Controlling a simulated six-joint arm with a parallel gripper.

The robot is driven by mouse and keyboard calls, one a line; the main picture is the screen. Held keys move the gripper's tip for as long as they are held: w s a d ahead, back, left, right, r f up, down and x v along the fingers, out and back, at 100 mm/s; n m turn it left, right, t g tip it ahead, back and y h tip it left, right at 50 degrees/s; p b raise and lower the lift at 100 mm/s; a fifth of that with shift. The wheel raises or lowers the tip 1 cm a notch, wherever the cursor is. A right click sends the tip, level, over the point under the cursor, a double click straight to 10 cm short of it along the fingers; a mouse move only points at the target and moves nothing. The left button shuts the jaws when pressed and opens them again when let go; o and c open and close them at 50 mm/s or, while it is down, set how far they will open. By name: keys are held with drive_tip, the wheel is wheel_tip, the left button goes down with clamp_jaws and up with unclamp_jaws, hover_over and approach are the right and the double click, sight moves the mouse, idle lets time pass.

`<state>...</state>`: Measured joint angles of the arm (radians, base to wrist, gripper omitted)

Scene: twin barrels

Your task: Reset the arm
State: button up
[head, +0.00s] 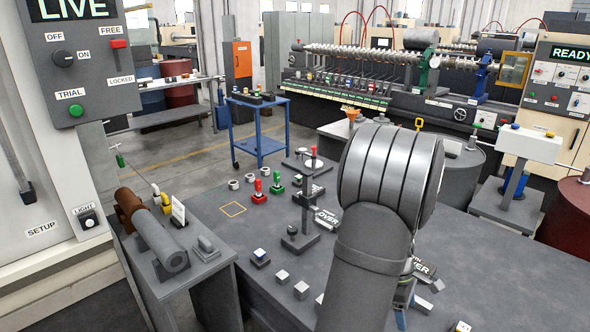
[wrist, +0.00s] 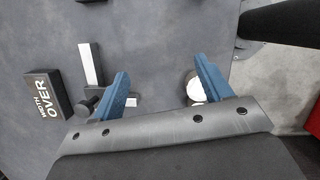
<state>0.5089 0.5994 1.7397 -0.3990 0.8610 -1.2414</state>
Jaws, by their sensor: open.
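My gripper (wrist: 165,86) shows in the wrist view with its two blue fingers spread apart. Nothing is held between them; the grey bench top (wrist: 155,40) shows through the gap. A round white-topped piece (wrist: 196,88) lies partly hidden by the right finger. A small white piece (wrist: 133,101) shows beside the left finger. I cannot tell whether the fingers touch either. In the head view my thick grey arm bends over the right part of the bench (head: 480,245) and hides most of the gripper; only a bit of blue shows below it.
A black block lettered OVER (wrist: 47,95) and a metal bar (wrist: 90,65) are left of the fingers. Small blocks (head: 282,277) dot the front. A side table (head: 200,270) holds a rusty cylinder (head: 130,207).

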drive_tip(key=w+a+f, duration=0.1)
drive_tip(key=w, duration=0.4)
drive_tip(key=w+a+f+n, duration=0.1)
drive_tip(key=w+a+f, duration=0.1)
drive_tip(key=w, duration=0.3)
drive_tip(key=w+a+f+n, duration=0.1)
drive_tip(key=w+f, duration=0.1)
drive_tip(key=w, duration=0.3)
drive_tip(key=shift+a+f, duration=0.1)
drive_tip(key=shift+a, duration=0.25)
